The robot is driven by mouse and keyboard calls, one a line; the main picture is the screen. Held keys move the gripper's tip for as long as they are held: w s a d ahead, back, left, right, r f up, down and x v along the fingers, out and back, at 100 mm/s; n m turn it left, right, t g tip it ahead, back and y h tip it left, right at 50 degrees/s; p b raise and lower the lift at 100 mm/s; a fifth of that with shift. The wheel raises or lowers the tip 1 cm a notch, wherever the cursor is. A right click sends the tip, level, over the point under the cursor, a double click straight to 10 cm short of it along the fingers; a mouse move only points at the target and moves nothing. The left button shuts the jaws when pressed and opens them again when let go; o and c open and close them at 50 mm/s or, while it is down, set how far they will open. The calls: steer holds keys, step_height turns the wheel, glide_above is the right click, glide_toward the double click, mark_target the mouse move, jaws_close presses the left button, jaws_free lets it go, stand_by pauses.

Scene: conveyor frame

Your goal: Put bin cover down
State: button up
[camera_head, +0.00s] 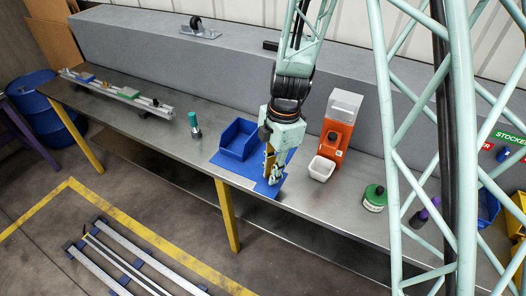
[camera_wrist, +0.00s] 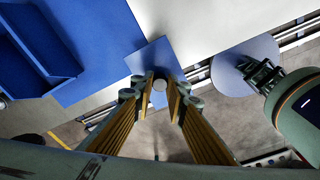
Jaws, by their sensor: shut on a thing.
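The bin cover (camera_head: 268,188) is a small blue plate below my gripper (camera_head: 269,170). In the wrist view the cover (camera_wrist: 152,57) shows as a blue square with a round grey knob (camera_wrist: 160,85) between my fingertips (camera_wrist: 161,84). My gripper is shut on that knob. The open blue bin (camera_head: 238,140) stands to the left of my gripper on a blue mat (camera_head: 222,161). The bin (camera_wrist: 35,45) is at the upper left of the wrist view. The cover overlaps the mat's edge in the picture; I cannot tell whether it touches.
An orange dispenser (camera_head: 336,133) and a white tub (camera_head: 321,168) stand close on the right of my gripper. A green-capped bottle (camera_head: 374,198) is farther right. A dark green cylinder (camera_head: 195,125) stands left of the bin. The metal table (camera_head: 170,137) is clear between it and the rail (camera_head: 118,91).

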steer(key=w, duration=0.5)
steer(key=w+f, duration=0.1)
steer(key=w, duration=0.4)
steer(key=w+p, duration=0.1)
steer(key=w, duration=0.4)
steer(key=shift+w+d+f, duration=0.15)
steer(key=shift+w+f, duration=0.1)
steer(key=shift+w, duration=0.1)
steer(key=shift+f, duration=0.1)
steer(key=shift+f, duration=1.7)
steer(key=shift+f, duration=0.15)
steer(key=o, duration=0.8)
steer(key=shift+r, duration=0.25)
